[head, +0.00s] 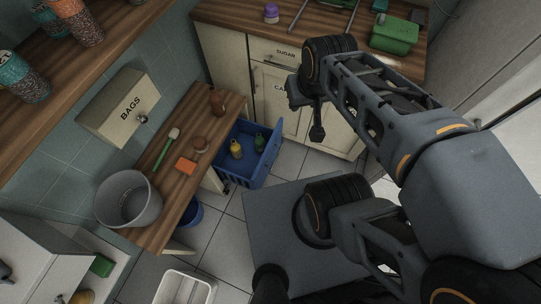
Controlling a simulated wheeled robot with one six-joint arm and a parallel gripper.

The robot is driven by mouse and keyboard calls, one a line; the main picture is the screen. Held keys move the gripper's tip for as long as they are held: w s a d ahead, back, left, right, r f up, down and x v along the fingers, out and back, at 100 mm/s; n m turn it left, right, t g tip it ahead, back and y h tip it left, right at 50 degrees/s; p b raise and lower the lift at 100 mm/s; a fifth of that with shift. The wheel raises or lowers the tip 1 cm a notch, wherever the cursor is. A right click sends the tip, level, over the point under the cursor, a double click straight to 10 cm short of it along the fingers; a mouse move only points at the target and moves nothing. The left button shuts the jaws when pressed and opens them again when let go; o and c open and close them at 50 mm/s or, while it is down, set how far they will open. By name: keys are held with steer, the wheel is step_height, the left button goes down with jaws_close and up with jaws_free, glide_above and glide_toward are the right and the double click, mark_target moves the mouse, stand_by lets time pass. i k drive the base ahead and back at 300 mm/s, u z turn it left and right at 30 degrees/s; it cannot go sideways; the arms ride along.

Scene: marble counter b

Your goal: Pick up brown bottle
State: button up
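A brown bottle (217,101) stands at the far end of the narrow wooden bench, near the cream cabinets. My gripper (315,131) is at the end of my arm, to the right of the bottle and in front of the cabinet doors, clearly apart from it. The gripper is small and dark here, and I cannot tell whether its fingers are open or shut. I see nothing held in it.
On the bench (181,185) are a grey bucket (112,206), an orange sponge (186,165), a green-handled brush (164,152) and a round brownish thing (200,144). A blue crate (242,170) with bottles is beside it. A BAGS box (120,107) hangs on the wall.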

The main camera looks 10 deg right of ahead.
mark_target(215, 98)
steer(key=z, duration=0.05)
steer(key=k, duration=1.2)
steer(key=u, duration=0.65)
steer(key=i, duration=1.45)
steer(key=z, duration=0.3)
